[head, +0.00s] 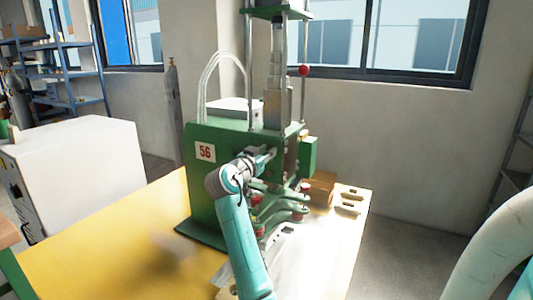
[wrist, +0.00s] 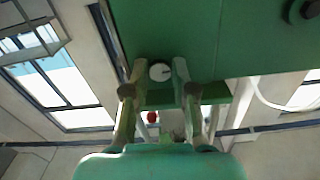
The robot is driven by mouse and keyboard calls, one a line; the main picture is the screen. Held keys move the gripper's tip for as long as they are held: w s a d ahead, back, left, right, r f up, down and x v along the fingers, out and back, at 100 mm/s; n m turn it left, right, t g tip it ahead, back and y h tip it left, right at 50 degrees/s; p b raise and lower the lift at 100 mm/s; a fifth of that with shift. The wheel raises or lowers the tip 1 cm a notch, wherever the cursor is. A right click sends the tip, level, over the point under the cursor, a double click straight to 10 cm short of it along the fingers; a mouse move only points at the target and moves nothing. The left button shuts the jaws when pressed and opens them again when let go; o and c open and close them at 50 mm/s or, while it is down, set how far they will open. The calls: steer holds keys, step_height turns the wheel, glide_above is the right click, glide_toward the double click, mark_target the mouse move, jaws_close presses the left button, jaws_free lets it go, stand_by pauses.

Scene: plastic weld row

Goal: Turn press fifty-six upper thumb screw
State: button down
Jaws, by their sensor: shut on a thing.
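The green press (head: 230,137) carries a red-on-white 56 label (head: 205,152) and stands on the yellow table. My gripper (head: 268,155) is at the press's front, right of the label. In the wrist view, the two fingers of my gripper (wrist: 160,77) are shut on a round pale thumb screw (wrist: 160,71), one on each side, against the green face (wrist: 165,30). A dark line shows on the screw's face. In the head view my gripper and wrist hide the screw. I cannot tell from these frames whether another thumb screw sits below it.
Green levers with red knobs (head: 260,232) stick out below my gripper. A wooden block (head: 321,187) and small metal parts (head: 348,208) lie to the right on the yellow table (head: 130,240). A white cabinet (head: 85,165) stands left. The table's left part looks clear.

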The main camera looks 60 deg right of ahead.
steer(key=shift+f, duration=0.2)
steer(key=c, duration=0.9)
jaws_free()
steer(key=shift+r, duration=0.1)
steer(key=shift+c, duration=0.2)
steer(key=a, duration=1.2)
steer(key=shift+s, duration=0.45)
